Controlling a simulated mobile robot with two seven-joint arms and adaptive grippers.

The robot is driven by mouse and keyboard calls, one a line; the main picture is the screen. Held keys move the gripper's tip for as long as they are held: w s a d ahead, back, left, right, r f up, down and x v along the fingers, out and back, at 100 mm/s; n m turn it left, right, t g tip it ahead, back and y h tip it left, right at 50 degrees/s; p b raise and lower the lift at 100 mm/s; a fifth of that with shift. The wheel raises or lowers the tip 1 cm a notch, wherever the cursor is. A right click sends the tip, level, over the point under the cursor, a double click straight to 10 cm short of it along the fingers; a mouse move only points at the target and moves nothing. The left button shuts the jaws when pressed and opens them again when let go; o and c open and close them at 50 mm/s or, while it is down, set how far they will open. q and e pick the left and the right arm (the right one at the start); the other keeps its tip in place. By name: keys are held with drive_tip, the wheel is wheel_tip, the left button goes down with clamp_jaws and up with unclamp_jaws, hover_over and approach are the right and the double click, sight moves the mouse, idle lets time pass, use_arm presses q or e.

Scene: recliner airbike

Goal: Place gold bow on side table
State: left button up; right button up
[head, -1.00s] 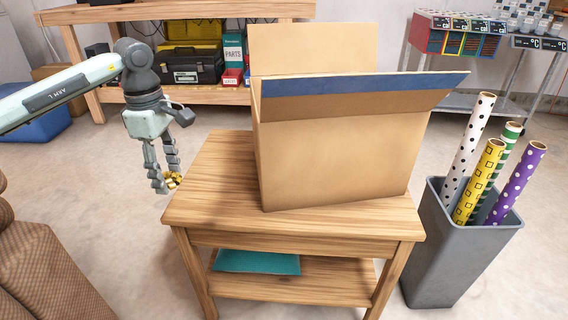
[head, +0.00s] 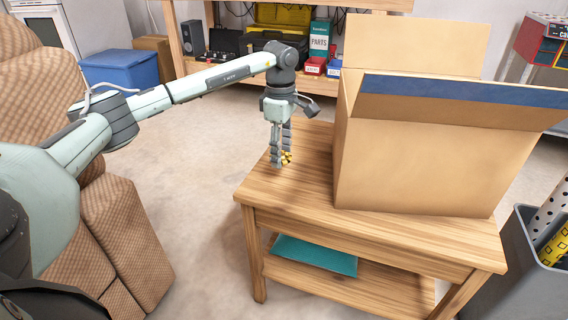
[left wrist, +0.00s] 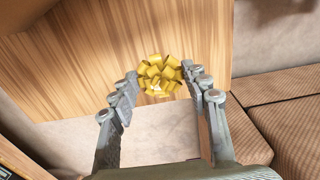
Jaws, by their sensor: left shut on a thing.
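The gold bow (head: 287,158) is small and shiny and sits at the fingertips of my left gripper (head: 281,161). In the left wrist view the bow (left wrist: 160,76) shows between the two fingertips, with wood grain behind it. My left gripper is shut on the bow and points down over the left part of the wooden side table (head: 283,193). I cannot tell whether the bow touches the tabletop. My right gripper is not in view.
A large open cardboard box (head: 415,165) fills the right and middle of the tabletop. A teal item (head: 315,254) lies on the lower shelf. A brown recliner (head: 125,240) stands at the left, and a grey bin (head: 530,270) at the right. The tabletop's left strip is bare.

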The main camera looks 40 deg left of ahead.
sight(283, 162)
use_arm(q)
drive_tip(key=shift+w+f, duration=0.3)
drive_tip(key=shift+f, duration=0.1)
wheel_tip(283, 162, down, 3)
drive_tip(key=shift+f, duration=0.3)
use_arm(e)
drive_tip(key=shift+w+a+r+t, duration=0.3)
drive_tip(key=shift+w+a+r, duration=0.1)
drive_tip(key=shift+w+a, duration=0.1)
use_arm(q)
drive_tip(key=shift+f, duration=0.15)
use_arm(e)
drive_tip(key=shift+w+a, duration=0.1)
use_arm(q)
drive_tip(key=o, duration=0.7)
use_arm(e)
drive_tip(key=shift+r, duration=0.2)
use_arm(q)
drive_tip(key=shift+o, duration=0.2)
drive_tip(key=shift+r, duration=0.25)
wheel_tip(283, 162, up, 11)
drive_tip(key=shift+f, duration=0.1)
drive_tip(key=shift+r, duration=0.55)
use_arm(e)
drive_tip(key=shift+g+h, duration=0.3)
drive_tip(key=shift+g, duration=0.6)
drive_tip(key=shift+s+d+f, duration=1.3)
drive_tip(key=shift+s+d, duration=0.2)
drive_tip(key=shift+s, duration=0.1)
